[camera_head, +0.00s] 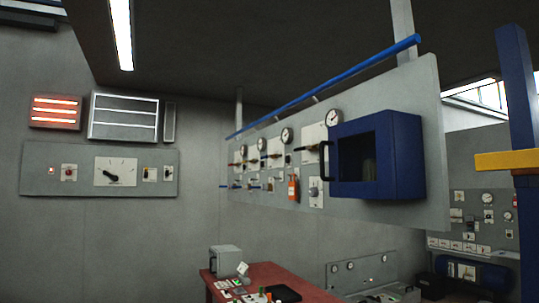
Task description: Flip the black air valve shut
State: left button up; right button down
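A long grey wall panel (434,130) carries gauges and several small valves in the middle of the view. A small dark lever (308,148) sits on it, just left of a blue cabinet. I cannot tell whether this is the black air valve, nor its exact position. Other valves on the panel have reddish or blue handles and are too small to make out well. Neither of my grippers is in view.
The blue cabinet (408,160) juts from the panel, with a black handle at its left. A blue pipe (325,80) runs above. A red table (300,283) with small items stands below. A blue post (517,90) with a yellow bar (505,160) is at right.

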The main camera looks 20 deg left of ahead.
aim_at(308, 147)
jog(key=i+j, duration=0.35)
jog(key=j, duration=0.15)
jog(key=i+j, duration=0.35)
jog(key=j, duration=0.15)
jog(key=i+j, duration=0.35)
jog(key=j, duration=0.1)
